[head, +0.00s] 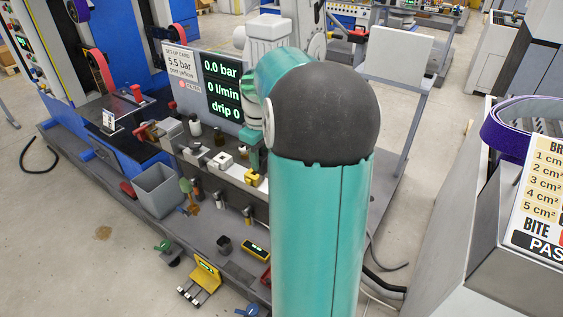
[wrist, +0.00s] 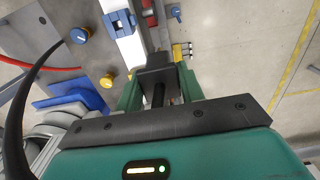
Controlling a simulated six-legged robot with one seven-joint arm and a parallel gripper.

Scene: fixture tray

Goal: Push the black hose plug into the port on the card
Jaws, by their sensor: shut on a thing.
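The set-up card (head: 181,64) reads 5.5 bar, with a smaller line under it that seems to say port yellow. In the wrist view my gripper's green fingers (wrist: 158,92) are shut on the black hose plug (wrist: 157,78). I cannot tell whether the plug touches the yellow block; the contact is hidden.
A dark display (head: 222,85) behind reads 0.0 bar, 0 l/min, drip 0. A grey bin (head: 158,190) stands in front. A black hose (wrist: 30,85) curves along the wrist view's left side.

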